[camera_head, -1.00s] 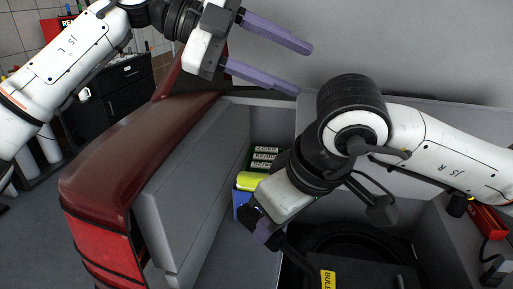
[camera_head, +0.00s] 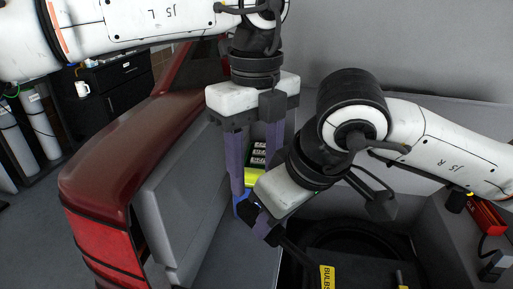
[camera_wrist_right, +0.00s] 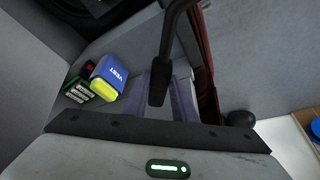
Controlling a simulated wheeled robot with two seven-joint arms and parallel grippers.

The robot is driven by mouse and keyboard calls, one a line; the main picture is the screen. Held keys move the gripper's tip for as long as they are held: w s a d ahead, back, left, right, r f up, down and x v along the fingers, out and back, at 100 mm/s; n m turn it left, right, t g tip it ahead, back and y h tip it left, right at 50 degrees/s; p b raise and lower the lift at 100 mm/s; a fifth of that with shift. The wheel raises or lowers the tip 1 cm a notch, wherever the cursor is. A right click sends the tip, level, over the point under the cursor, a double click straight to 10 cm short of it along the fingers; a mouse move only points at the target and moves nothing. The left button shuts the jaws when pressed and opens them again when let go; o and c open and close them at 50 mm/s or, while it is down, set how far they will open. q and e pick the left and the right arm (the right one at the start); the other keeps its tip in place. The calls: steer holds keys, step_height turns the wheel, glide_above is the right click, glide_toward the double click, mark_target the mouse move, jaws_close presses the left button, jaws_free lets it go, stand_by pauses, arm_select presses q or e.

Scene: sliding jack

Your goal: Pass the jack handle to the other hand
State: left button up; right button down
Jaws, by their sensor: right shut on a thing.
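The jack handle is a dark rod (camera_wrist_right: 166,50) with a thicker end, held between my right gripper's purple fingers in the right wrist view. The far end of the handle is out of clear view. My left gripper (camera_head: 255,190) is open and empty. Its purple fingers point down, above and just left of the right gripper. I cannot tell the exact gap between the two grippers in depth.
A blue and yellow vest pouch (camera_wrist_right: 108,77) and a box with white labels (camera_wrist_right: 77,91) sit in the boot. A black case marked BULBS (camera_head: 350,275) lies at the front. A red item (camera_head: 486,216) is at right. The boot's left wall (camera_head: 180,200) stands close to the grippers.

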mark_target(248, 212)
arm_select(q)
step_height(248, 212, down, 8)
steer(key=shift+r, duration=0.2)
steer(key=c, duration=1.1)
steer(key=shift+d+r, duration=0.1)
jaws_close()
arm_select(e)
steer(key=c, duration=1.5)
jaws_free()
steer(key=shift+s+a, duration=0.1)
steer(key=shift+o, duration=0.7)
steer(key=v, duration=1.2)
steer(key=shift+r, duration=0.1)
